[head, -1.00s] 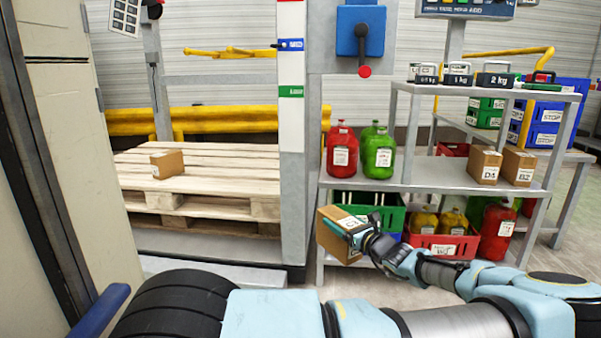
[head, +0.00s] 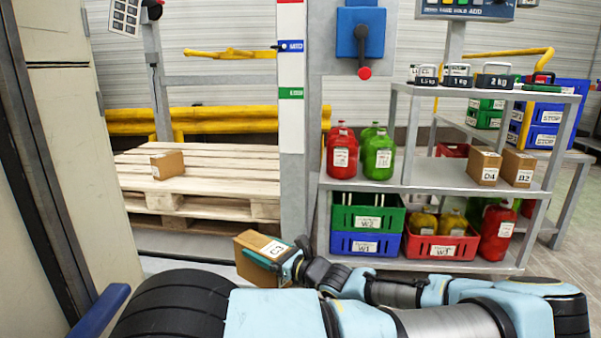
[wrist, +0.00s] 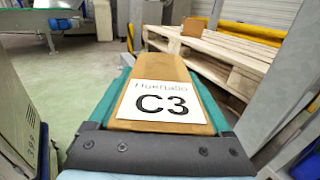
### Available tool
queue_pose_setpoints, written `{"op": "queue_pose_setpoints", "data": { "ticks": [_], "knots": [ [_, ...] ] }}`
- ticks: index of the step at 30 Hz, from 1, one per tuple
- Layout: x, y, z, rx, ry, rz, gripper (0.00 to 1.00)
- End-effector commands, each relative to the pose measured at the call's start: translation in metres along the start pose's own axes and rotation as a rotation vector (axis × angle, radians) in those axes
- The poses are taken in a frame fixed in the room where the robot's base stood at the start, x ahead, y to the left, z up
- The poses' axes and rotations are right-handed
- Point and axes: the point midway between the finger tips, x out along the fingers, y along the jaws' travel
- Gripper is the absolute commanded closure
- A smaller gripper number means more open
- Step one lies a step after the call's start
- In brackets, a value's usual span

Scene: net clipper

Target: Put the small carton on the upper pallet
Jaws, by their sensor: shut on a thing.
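My gripper (head: 290,262) is shut on a small brown carton (head: 250,266) with a white label marked C3. In the wrist view the same carton (wrist: 160,70) lies between the two teal fingers, with its label facing the camera. The gripper holds it low, in front of the pallets and left of the shelf. The upper pallet (head: 225,178) is light wood and lies on another pallet at left. One small brown carton (head: 167,165) sits on its top toward the left side.
A grey post (head: 292,190) stands between the pallets and the shelf (head: 420,185). The shelf holds red and green canisters (head: 360,152), cartons (head: 485,167) and bins (head: 365,245). A yellow rail (head: 210,122) runs behind the pallets. Most of the pallet top is bare.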

Motion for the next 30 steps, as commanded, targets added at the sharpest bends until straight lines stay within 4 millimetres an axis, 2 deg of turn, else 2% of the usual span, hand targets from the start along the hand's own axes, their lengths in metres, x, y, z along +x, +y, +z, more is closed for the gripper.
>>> {"op": "queue_pose_setpoints", "data": {
  "ticks": [1,8,13,30],
  "knots": [
    [0.000,0.000,0.010,-0.002,-0.007,0.001,1.00],
    [0.000,-0.001,0.026,-0.001,-0.007,0.000,1.00],
    [0.000,-0.001,0.045,-0.001,-0.007,-0.001,1.00],
    [0.000,-0.003,0.136,-0.001,-0.009,-0.003,1.00]
  ]
}}
